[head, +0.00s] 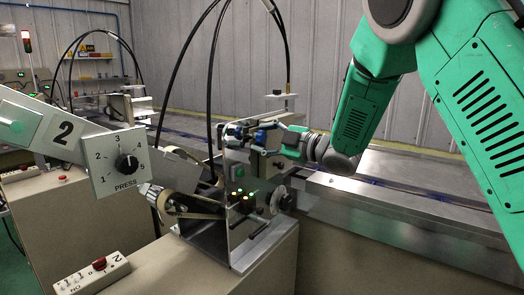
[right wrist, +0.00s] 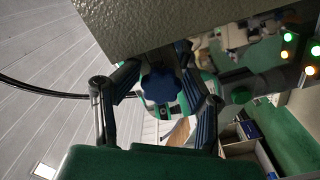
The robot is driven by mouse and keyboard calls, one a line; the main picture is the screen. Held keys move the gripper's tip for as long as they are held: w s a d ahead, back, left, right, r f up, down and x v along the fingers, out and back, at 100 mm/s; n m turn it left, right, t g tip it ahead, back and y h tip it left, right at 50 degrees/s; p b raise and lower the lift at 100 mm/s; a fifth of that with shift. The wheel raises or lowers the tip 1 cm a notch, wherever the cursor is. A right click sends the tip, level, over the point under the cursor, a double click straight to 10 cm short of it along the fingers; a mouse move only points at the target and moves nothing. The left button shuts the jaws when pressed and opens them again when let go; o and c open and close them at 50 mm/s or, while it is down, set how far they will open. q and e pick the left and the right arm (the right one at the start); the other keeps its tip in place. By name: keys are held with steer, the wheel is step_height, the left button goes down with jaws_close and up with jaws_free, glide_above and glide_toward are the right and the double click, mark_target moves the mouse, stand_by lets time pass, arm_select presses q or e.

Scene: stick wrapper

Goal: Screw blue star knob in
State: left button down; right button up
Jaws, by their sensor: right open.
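The blue star knob (right wrist: 160,85) shows in the right wrist view, between the two fingers of my right gripper (right wrist: 159,65). The fingers are spread apart on either side of it, with gaps visible, so the gripper is open around the knob. In the head view my right gripper (head: 264,138) is at the top of the metal machine bracket (head: 240,185). There the fingers partly hide the knob, and its depth of seating cannot be told. My left gripper is not in view.
A press dial panel (head: 121,162) stands left of the bracket. A button box (head: 92,274) lies on the beige cabinet at front left. Black cables (head: 176,70) arch above the machine. A metal conveyor edge (head: 390,205) runs to the right. Lit indicators (right wrist: 308,70) show beside the gripper.

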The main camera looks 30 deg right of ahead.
steer(key=n+b, duration=0.3)
steer(key=b, duration=0.1)
steer(key=n+b, duration=0.8)
steer(key=b, duration=0.1)
steer(key=shift+a+f, duration=0.2)
steer(key=shift+f, duration=0.15)
steer(key=n+b, duration=1)
steer(key=b, duration=0.3)
steer(key=shift+r, duration=0.15)
steer(key=shift+r+n, duration=0.2)
steer(key=shift+n, duration=0.5)
steer(key=shift+d+r+n, duration=0.15)
steer(key=shift+n, duration=0.45)
steer(key=shift+a+f, duration=0.2)
steer(key=shift+a, duration=0.05)
jaws_close()
